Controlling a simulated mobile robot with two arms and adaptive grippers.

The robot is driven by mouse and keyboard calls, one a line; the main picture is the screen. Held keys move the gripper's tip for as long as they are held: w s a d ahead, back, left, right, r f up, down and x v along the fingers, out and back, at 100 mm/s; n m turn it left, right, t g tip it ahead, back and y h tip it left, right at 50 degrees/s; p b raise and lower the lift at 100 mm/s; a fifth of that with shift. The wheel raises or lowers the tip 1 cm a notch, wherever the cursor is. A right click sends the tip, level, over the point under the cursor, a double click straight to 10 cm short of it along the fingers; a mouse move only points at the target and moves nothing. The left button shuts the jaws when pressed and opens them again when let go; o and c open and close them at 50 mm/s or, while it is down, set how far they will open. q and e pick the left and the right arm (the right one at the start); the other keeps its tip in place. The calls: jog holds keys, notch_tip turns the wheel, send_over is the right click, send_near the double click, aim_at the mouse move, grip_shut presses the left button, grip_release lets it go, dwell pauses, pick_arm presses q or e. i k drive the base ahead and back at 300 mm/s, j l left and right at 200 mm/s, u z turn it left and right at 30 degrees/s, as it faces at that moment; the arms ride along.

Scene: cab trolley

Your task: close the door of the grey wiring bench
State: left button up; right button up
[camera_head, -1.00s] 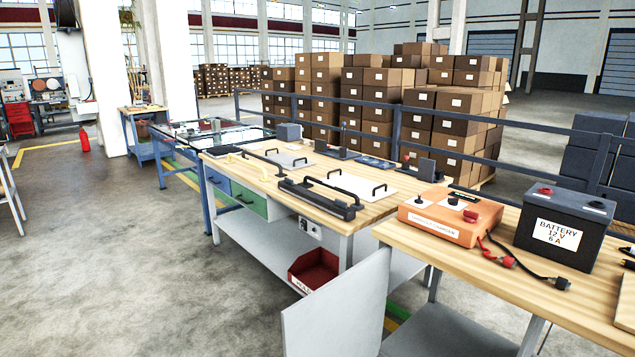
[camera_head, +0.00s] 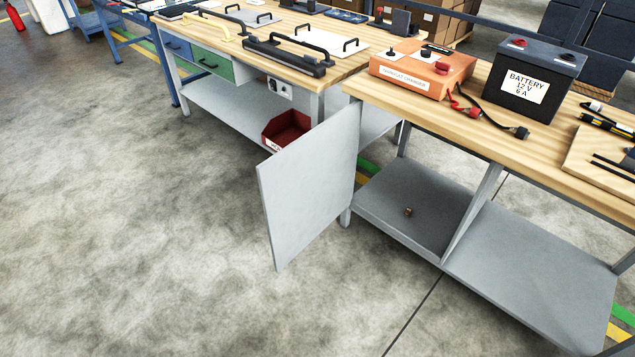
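The grey door (camera_head: 312,190) of the wiring bench (camera_head: 465,150) stands wide open. It hangs at the left end of the bench and sticks out toward me over the floor. The compartment behind it is open, with a small brown object (camera_head: 408,212) lying on its grey shelf (camera_head: 390,200). A grey divider (camera_head: 472,215) separates it from an open shelf at the right. Neither of my grippers is in view.
An orange charger (camera_head: 423,72) and a dark battery (camera_head: 535,80) stand on the bench top. A second bench at the left carries black-handled plates, with a red bin (camera_head: 287,128) on its lower shelf. The concrete floor (camera_head: 140,240) in front is clear.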

aim_at(306, 185)
jog(key=i+j+z, duration=0.15)
jog(key=z, duration=0.35)
jog(key=i+j+z, duration=0.1)
jog(key=j+z, duration=0.2)
jog(key=z, duration=0.2)
jog(key=j+z, duration=0.3)
jog(key=z, duration=0.15)
jog(key=j+z, duration=0.15)
jog(key=j, duration=0.65)
jog(key=j+z, duration=0.2)
jog(key=j, duration=0.6)
jog(key=j+z, duration=0.15)
jog(key=j, duration=0.7)
jog(key=k+j+z, duration=0.15)
jog(key=j, duration=0.65)
